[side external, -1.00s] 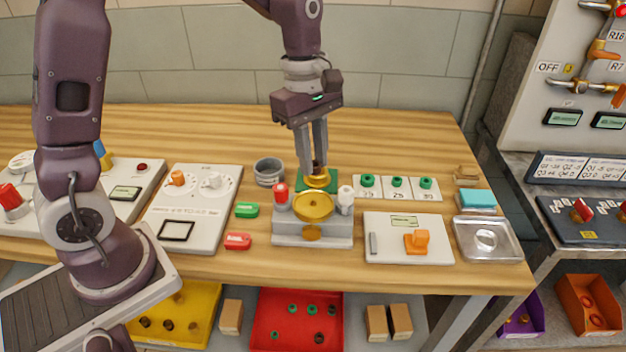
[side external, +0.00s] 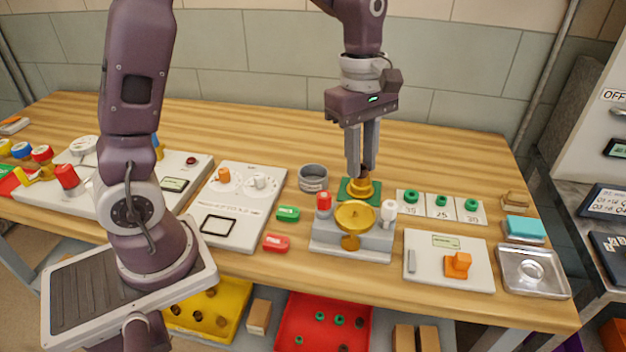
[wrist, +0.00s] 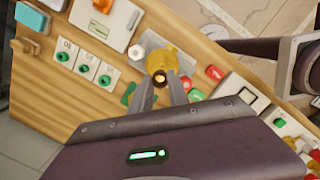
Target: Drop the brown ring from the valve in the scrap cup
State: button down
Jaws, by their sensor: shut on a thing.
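The brass valve body (side external: 361,190) stands on a green pad behind a grey fixture block. My gripper (side external: 364,170) points straight down, with its fingertips at the valve's top. It is shut on the small brown ring (side external: 365,174), which the fingers partly hide. In the wrist view the brown ring (wrist: 159,78) shows between the fingertips (wrist: 160,84). I cannot tell whether the ring is clear of the valve. A brass dish-shaped part (side external: 355,215) sits in the fixture block. An open grey round cup (side external: 313,178), seemingly the scrap cup, stands left of the valve; it looks empty.
A red-capped bottle (side external: 323,203) and a white-capped one (side external: 388,212) flank the brass dish. Green rings (side external: 441,201) lie on numbered cards to the right. Green (side external: 288,213) and red (side external: 276,242) blocks lie at left. The wood behind the cup is clear.

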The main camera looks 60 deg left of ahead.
jog(key=w+a+f, duration=0.2)
jog(key=a, duration=1.4)
jog(key=shift+a+f, duration=0.15)
jog(key=shift+f, duration=1.25)
jog(key=shift+a+f, duration=0.15)
jog(key=shift+f, duration=1.2)
jog(key=c, duration=1.2)
grip_release()
jog(key=r, duration=0.7)
jog(key=shift+a, duration=0.4)
